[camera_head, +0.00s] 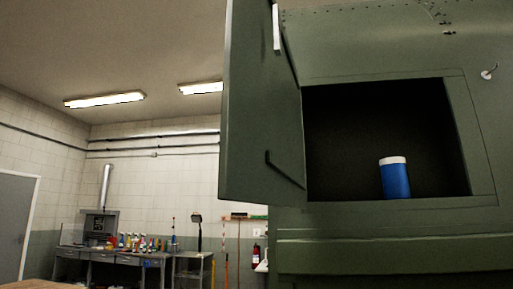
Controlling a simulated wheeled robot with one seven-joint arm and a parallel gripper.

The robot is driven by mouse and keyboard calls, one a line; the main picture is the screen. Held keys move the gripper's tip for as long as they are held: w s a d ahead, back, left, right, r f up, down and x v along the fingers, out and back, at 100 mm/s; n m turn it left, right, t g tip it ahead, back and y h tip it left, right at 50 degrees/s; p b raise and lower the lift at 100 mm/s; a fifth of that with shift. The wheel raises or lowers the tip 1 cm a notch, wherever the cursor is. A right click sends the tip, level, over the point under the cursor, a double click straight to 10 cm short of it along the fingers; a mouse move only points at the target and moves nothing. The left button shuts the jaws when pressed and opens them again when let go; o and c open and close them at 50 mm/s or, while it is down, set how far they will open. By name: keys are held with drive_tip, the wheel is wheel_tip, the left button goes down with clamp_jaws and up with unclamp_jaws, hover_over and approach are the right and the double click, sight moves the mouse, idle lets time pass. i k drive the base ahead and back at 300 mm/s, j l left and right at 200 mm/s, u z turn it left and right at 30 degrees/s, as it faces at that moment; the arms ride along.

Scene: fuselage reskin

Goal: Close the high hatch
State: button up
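The high hatch door (255,120) is a dark green panel hinged on the left side of a rectangular opening in the green fuselage (380,235). It stands swung open toward me and to the left. A dark angled bar shows low on the door, and a light strip shows near its top. The opening's dark compartment (345,130) is exposed. A blue can with a white lid (396,180) stands upright inside, on the compartment floor near the front. My gripper is not in view.
A ledge (400,251) runs along the fuselage below the opening. A small hook-like fitting (488,73) sits right of it. A workbench (110,258) with bottles, a red extinguisher (256,254) and a grey door (14,220) are in the background at left. The space left of the hatch looks clear.

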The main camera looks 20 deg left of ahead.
sight(261, 158)
drive_tip(key=j+u, duration=0.25)
drive_tip(key=u, duration=0.15)
drive_tip(key=i+j+u, duration=0.15)
drive_tip(key=u, duration=0.3)
drive_tip(key=k+j, duration=0.05)
